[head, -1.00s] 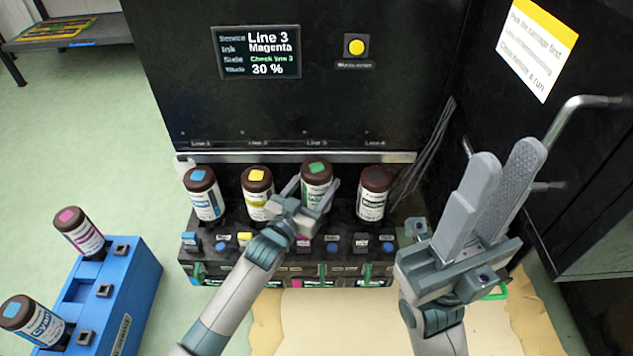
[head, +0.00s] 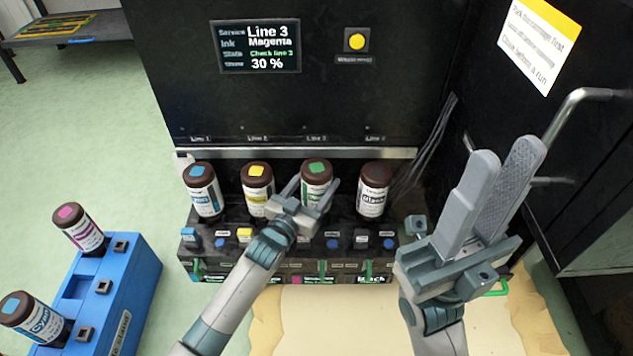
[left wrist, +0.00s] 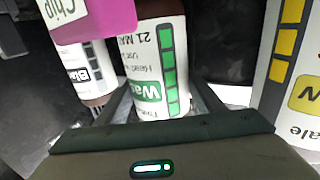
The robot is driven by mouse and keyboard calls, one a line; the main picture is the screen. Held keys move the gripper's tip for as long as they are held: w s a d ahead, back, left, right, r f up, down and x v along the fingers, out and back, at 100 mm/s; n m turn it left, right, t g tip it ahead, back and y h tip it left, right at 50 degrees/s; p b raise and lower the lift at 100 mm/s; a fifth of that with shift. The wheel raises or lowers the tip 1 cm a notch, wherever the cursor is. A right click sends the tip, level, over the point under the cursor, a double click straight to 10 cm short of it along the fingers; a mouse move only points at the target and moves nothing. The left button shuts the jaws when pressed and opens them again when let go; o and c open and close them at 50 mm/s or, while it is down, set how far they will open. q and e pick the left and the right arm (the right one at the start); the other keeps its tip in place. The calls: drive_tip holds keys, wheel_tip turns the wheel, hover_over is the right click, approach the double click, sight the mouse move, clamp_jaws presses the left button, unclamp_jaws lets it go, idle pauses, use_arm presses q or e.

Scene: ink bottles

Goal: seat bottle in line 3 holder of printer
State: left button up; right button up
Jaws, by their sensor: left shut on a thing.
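A brown bottle with a green cap mark (head: 317,180) stands upright in the printer's line 3 place, third from the left. My left gripper (head: 307,198) is shut on it from the front. In the left wrist view this bottle (left wrist: 158,70) has a white label with a green strip and partly hidden lettering starting "Was", and sits between the fingers. Its base is hidden. A magenta "Chip" piece (left wrist: 95,18) is close by. The magenta-marked bottle (head: 78,228) stands in the blue crate (head: 135,285) at left. My right gripper (head: 505,165) is raised, open and empty.
Cyan-marked (head: 203,192), yellow-marked (head: 257,188) and black (head: 374,190) bottles flank the held bottle closely. The printer screen (head: 259,47) reads Line 3, Magenta, 30 %. A cyan bottle (head: 35,318) is also in the crate. A door handle (head: 565,110) is near my right gripper.

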use_arm(q)
drive_tip(key=shift+f, duration=0.3)
idle(0.4)
drive_tip(key=o, duration=1.5)
drive_tip(key=shift+f, duration=0.1)
drive_tip(key=shift+f, duration=0.1)
